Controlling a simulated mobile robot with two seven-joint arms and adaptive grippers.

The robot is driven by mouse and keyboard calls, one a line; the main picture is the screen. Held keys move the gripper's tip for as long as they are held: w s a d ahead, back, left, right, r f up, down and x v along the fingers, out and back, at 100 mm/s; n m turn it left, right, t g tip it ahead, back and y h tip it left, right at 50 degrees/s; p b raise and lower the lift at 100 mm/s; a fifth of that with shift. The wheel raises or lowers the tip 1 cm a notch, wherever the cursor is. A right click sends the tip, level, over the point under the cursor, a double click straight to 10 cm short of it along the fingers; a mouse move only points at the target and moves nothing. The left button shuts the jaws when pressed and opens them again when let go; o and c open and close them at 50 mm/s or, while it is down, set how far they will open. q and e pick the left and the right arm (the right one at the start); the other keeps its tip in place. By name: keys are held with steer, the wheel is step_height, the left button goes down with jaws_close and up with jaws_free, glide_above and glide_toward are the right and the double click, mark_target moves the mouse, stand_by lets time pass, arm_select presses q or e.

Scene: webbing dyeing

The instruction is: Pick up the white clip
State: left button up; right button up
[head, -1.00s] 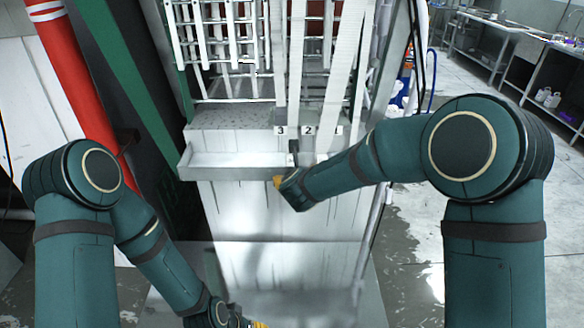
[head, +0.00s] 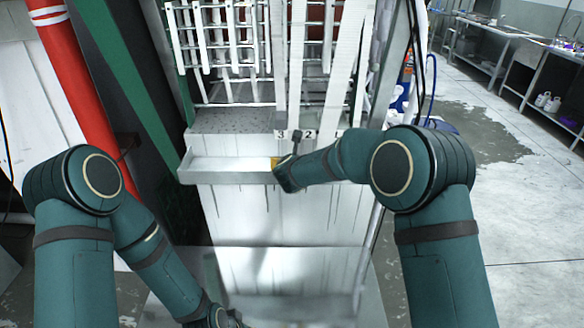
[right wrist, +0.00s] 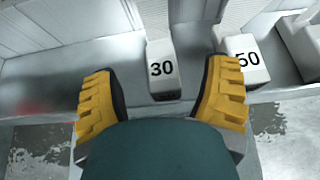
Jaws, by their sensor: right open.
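A white block marked 30 (right wrist: 162,70) lies between the two yellow fingers of my right gripper (right wrist: 162,92) in the right wrist view, with a gap on each side. My right gripper is open and holds nothing. In the head view the right gripper (head: 276,163) is at the right end of a pale shallow tray (head: 225,178). A second white block marked 50 (right wrist: 241,58) is beside the right finger. I cannot tell for sure which white piece is the clip.
Pale webbing straps (head: 342,60) hang above the tray, with small number tags 3 and 2 at their lower ends. A white rack (head: 222,40) stands behind. A red pipe (head: 68,75) and green post are on the left. Open floor lies to the right.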

steer(key=shift+x, duration=2.3)
jaws_close()
